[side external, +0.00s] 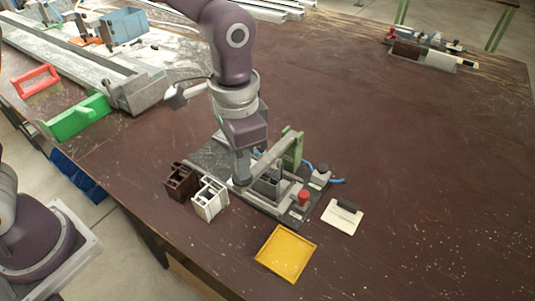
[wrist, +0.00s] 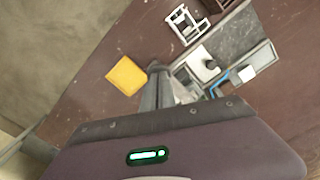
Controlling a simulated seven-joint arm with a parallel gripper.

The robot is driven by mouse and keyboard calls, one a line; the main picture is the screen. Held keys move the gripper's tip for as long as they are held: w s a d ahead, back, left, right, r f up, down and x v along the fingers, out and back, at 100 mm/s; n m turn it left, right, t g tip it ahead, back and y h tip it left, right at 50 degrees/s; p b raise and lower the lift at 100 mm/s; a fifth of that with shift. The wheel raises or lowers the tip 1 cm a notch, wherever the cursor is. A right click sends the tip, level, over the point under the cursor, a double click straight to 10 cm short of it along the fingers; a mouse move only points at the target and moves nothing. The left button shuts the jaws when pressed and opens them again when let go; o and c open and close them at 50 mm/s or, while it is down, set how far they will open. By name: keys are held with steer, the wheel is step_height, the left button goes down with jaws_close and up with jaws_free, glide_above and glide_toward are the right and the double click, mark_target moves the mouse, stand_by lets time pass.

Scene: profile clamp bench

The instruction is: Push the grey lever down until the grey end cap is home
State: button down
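The clamp fixture stands on a dark base plate (side external: 212,158) at the middle of the bench. Its light grey lever (side external: 276,149) appears as a slanting bar beside a green upright (side external: 293,148). My gripper (side external: 240,181) points down at the fixture's left side, close to the lever's lower end; I cannot tell whether it touches. In the wrist view my gripper's fingers (wrist: 157,68) lie together, with nothing visible between them. A grey block (side external: 268,186) sits in the fixture below the lever. I cannot make out the grey end cap or its seating.
A dark brown profile piece (side external: 180,182) and a white one (side external: 210,198) stand left of the fixture. A yellow tray (side external: 286,254) lies in front. A red knob (side external: 303,196), blue hose (side external: 336,180) and pale card (side external: 342,217) are at right. The bench's right side is mostly clear.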

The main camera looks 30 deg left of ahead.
steer(key=shift+f, duration=0.75)
stand_by(0.4)
step_height(320, 180, up, 9)
steer(key=shift+f, duration=0.2)
stand_by(0.6)
